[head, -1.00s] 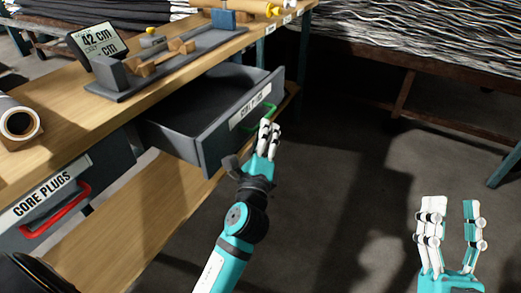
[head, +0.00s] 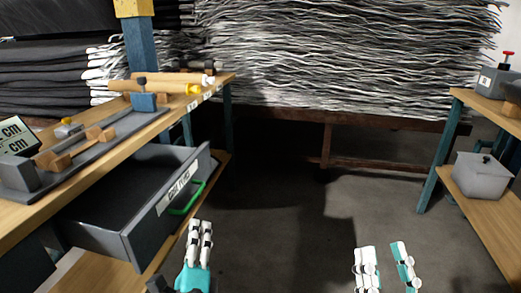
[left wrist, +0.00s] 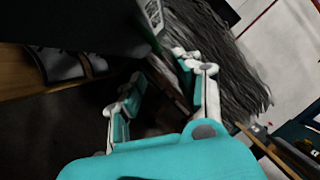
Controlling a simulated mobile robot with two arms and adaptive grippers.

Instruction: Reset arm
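My left gripper (head: 200,229) is at the bottom of the head view, just in front of the open drawer. In the left wrist view its fingers (left wrist: 158,75) are spread with nothing between them. It looks apart from the drawer's green handle (head: 187,198). My right gripper (head: 384,252) is at the bottom right of the head view, fingers apart and empty, over the floor. The grey drawer (head: 105,238) under the left workbench is pulled out and looks empty inside. Both arms are mostly out of view.
The left workbench (head: 75,150) carries a grey measuring fixture (head: 60,175) and a display (head: 17,135). A shelf unit (head: 490,205) on the right holds a lidded grey box (head: 482,177). The floor between is clear.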

